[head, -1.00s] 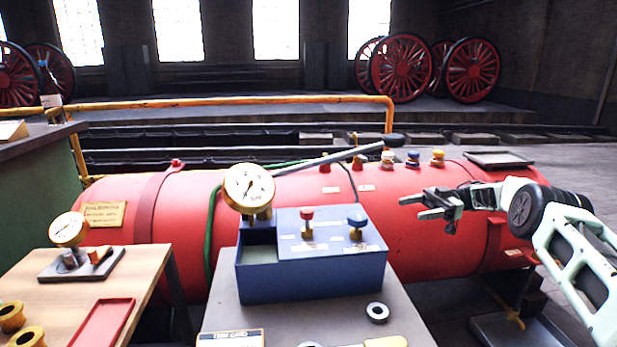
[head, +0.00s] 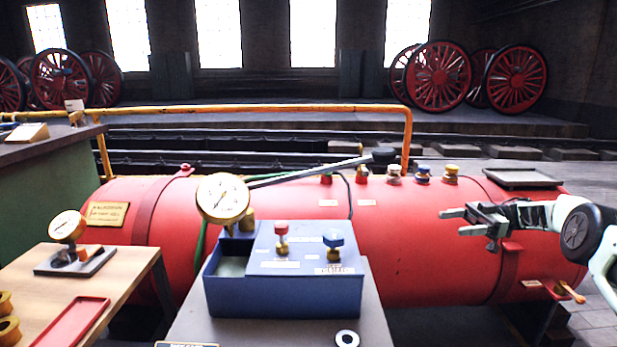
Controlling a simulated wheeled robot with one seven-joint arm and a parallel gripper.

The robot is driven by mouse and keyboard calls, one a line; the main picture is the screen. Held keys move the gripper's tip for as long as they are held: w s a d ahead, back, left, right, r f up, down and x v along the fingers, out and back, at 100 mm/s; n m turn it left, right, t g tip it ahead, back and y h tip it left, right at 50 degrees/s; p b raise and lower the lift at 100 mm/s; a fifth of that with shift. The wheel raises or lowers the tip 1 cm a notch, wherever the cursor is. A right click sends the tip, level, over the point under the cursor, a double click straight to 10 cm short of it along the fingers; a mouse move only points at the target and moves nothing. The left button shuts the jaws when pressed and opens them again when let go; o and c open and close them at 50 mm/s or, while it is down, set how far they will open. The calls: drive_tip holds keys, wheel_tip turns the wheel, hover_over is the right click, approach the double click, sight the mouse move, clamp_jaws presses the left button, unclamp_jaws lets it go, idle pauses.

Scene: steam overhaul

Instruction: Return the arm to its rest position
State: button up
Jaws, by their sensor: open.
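My gripper (head: 466,222) is at the right of the head view, in front of the right part of the red boiler (head: 400,240). Its two fingers point left and stand apart, with nothing between them. My arm reaches in from the right edge. The gripper appears clear of the blue box (head: 283,295) and of the valves on the boiler's top. I cannot tell how far it is from the boiler's surface.
The blue box carries a red knob (head: 281,229) and a blue knob (head: 333,240); a gauge (head: 222,198) stands at its left. A wooden table (head: 130,262) with another gauge (head: 68,226) is at the left. A yellow rail (head: 250,109) runs behind the boiler. A dark tray (head: 522,178) lies on the boiler's right end.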

drive_tip(key=w+a+r+m+t+h, duration=0.35)
drive_tip(key=w+r+m+t, duration=0.2)
drive_tip(key=r+t, duration=0.2)
drive_tip(key=w+a+r+m+t+h, duration=0.3)
drive_tip(key=w+a+r+m+t, duration=0.3)
drive_tip(key=t, duration=0.3)
drive_tip(key=s+d+f+m+g+h, duration=0.1)
drive_tip(key=s+f+m+g+h, duration=0.25)
drive_tip(key=s, duration=1.15)
drive_tip(key=s+d+f+m+g+h, duration=0.15)
drive_tip(key=s+f+g+h, duration=0.3)
drive_tip(key=s, duration=0.95)
drive_tip(key=s+d+f+m+g+h, duration=0.1)
drive_tip(key=s+f+m+g+h, duration=0.3)
drive_tip(key=s, duration=1.1)
drive_tip(key=s+a+r+n+g+y, duration=0.1)
drive_tip(key=s+a+n, duration=0.4)
drive_tip(key=a, duration=0.4)
drive_tip(key=s+a+r+n+g+y, duration=0.1)
drive_tip(key=s+a+n, duration=0.2)
drive_tip(key=s+a, duration=0.45)
wheel_tip(320, 180, up, 24)
drive_tip(key=a+p, duration=0.1)
drive_tip(key=p, duration=2.3)
drive_tip(key=shift+a+f+h, duration=0.15)
drive_tip(key=shift+a+h, duration=0.2)
